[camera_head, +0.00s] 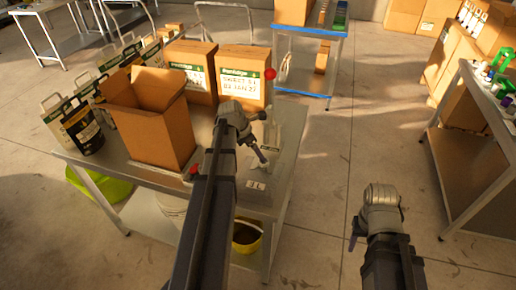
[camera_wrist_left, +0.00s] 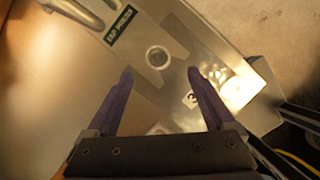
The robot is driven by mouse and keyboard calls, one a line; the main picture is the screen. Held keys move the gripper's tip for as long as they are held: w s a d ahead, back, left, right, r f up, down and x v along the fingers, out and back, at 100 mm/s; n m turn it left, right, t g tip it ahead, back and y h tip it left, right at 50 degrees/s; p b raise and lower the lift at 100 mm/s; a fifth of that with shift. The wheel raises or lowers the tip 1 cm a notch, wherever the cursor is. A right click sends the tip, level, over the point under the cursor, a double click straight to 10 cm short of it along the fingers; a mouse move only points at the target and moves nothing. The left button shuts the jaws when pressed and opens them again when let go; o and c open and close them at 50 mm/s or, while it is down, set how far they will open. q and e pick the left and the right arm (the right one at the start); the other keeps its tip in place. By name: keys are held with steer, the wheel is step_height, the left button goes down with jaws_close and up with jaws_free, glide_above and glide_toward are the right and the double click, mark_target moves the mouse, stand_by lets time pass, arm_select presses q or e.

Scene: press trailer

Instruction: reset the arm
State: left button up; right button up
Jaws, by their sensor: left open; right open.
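My left gripper (camera_head: 261,154) is over the right part of the metal table (camera_head: 225,195), beside the press (camera_head: 272,135) with its red knob (camera_head: 270,73). In the left wrist view, its two purple fingers (camera_wrist_left: 160,76) are wide apart with nothing between them. A metal plate with a round hole (camera_wrist_left: 157,56) and a small white number label (camera_wrist_left: 191,100) lie beyond the fingers. My right gripper (camera_head: 357,236) is at the lower right over bare floor, away from the tables. It is open, and I see nothing held in it.
An open cardboard box (camera_head: 152,125) stands on the table, with closed boxes (camera_head: 241,76) behind and paper bags (camera_head: 78,122) to its left. A yellow bucket (camera_head: 246,238) and a green tub (camera_head: 97,184) are below. A stocked bench (camera_head: 470,150) stands at right; floor between is clear.

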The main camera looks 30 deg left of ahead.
arm_select(q)
steer(key=s+d+m+g+y, duration=0.1)
steer(key=s+d+m, duration=0.4)
steer(key=d+m, duration=0.5)
steer(key=s+d+f+m+g+y, duration=0.1)
steer(key=s+d+m, duration=0.5)
steer(key=d+m, duration=0.5)
steer(key=s+d+m+g+y, duration=0.1)
steer(key=s+d+m, duration=0.4)
steer(key=d+m, duration=0.6)
steer(key=shift+s+d+f+m+g+y, duration=0.2)
steer(key=shift+s+f+m+g+y, duration=0.15)
steer(key=shift+m+g, duration=0.35)
